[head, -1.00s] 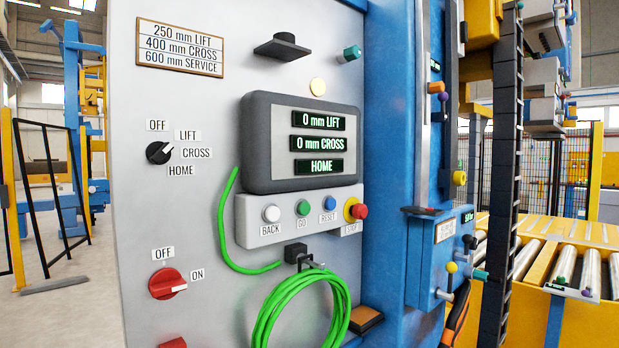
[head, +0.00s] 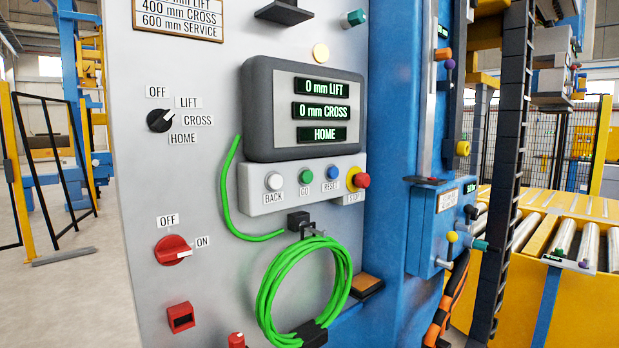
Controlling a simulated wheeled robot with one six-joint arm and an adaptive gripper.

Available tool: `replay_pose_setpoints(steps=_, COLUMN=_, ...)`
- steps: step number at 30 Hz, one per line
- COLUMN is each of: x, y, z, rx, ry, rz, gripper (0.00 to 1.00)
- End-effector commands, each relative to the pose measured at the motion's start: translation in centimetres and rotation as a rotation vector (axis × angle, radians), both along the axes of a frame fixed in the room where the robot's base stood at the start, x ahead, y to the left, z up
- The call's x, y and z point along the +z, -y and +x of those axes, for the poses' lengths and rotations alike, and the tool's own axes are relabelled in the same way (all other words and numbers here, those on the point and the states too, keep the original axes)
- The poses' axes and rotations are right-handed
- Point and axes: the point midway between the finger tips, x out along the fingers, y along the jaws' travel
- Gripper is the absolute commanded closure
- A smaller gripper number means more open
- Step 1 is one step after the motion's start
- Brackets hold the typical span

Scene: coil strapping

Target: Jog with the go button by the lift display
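The green GO button (head: 305,177) sits on a pale button strip (head: 262,197) below the dark display housing (head: 258,108). The strip also has a white BACK button (head: 273,181), a blue RESET button (head: 333,173) and a red stop button (head: 361,180) with a yellow collar. The lift display (head: 320,86) reads 0 mm LIFT. Below it, the screens read 0 mm CROSS (head: 321,111) and HOME (head: 322,134). The selector knob (head: 159,121) is black, among the labels OFF, LIFT, CROSS and HOME; which label it points at is hard to tell. My gripper is not in view.
A coiled green cable (head: 268,290) hangs below the buttons. A red OFF/ON switch (head: 173,250) has its handle toward ON. A blue column (head: 390,130) stands right of the panel, with a yellow roller conveyor (head: 560,235) beyond. Open floor (head: 75,300) lies left.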

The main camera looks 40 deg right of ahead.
Motion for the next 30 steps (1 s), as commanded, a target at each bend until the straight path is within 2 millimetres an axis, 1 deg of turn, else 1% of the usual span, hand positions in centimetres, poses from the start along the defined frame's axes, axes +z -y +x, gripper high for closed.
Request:
replay_pose_setpoints(steps=3, x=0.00, y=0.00, z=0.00, rx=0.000, ry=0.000, rz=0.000, gripper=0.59)
replay_pose_setpoints(steps=5, x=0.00, y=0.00, z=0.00, rx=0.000, ry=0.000, rz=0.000, gripper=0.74)
replay_pose_setpoints(steps=6, x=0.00, y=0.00, z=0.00, rx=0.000, ry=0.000, rz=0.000, gripper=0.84)
replay_pose_setpoints(steps=8, x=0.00, y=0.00, z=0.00, rx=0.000, ry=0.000, rz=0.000, gripper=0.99)
replay_pose_setpoints(steps=30, x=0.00, y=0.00, z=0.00, rx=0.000, ry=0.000, rz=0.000, gripper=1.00)
